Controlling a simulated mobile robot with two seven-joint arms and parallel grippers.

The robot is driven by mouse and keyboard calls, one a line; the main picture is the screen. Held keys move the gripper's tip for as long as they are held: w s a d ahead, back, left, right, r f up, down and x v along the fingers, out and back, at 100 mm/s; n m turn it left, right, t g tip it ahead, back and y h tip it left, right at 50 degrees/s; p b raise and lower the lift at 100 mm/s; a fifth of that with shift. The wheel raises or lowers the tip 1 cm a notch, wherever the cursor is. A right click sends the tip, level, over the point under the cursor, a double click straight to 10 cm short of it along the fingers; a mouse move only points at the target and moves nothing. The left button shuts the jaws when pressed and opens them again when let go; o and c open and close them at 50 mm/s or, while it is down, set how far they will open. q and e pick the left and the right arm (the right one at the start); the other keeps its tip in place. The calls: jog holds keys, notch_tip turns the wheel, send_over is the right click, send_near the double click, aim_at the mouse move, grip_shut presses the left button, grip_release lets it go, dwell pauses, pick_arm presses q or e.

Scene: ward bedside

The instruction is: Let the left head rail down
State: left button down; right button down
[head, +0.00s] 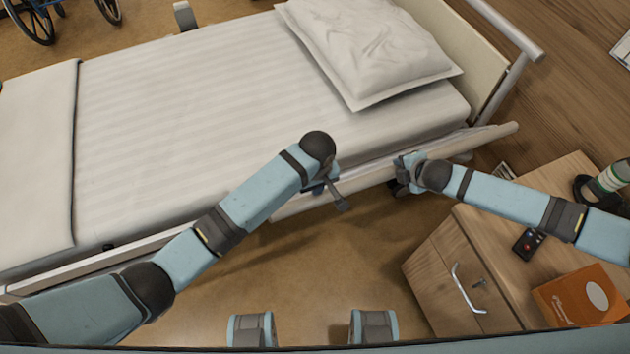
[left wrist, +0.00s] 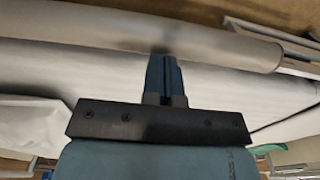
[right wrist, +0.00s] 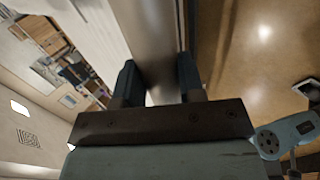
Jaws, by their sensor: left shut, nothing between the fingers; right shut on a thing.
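The left head rail (head: 482,137) is a pale panel along the near side of the bed, beside the pillow end. It looks low, with its top near mattress height. My right gripper (head: 403,172) is shut on the rail; in the right wrist view the pale rail (right wrist: 150,35) runs between its two fingers (right wrist: 158,80). My left gripper (head: 328,186) is shut and empty at the rail's foot-side part. In the left wrist view its closed fingers (left wrist: 164,62) point at a pale rounded bar (left wrist: 215,38); whether they touch it cannot be told. No release catch is clearly visible.
The bed's mattress (head: 200,120) carries a pillow (head: 370,45). A wooden bedside cabinet (head: 440,275) stands close below my right arm, with an orange box (head: 580,297), a dark handset (head: 528,243) and a bottle (head: 610,180). Floor (head: 330,260) between bed and cabinet is clear.

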pick_arm(q)
jog(key=shift+s+d+f, duration=0.2)
jog(key=shift+s+f, duration=0.2)
jog(key=shift+s, duration=0.3)
pick_arm(e)
jog(key=shift+w, duration=0.1)
jog(key=shift+r, duration=0.1)
pick_arm(q)
jog(key=shift+f, duration=0.1)
pick_arm(e)
jog(key=c, duration=0.7)
grip_release()
jog(key=shift+a, duration=0.1)
jog(key=shift+c, duration=0.2)
pick_arm(q)
jog(key=shift+a, duration=0.1)
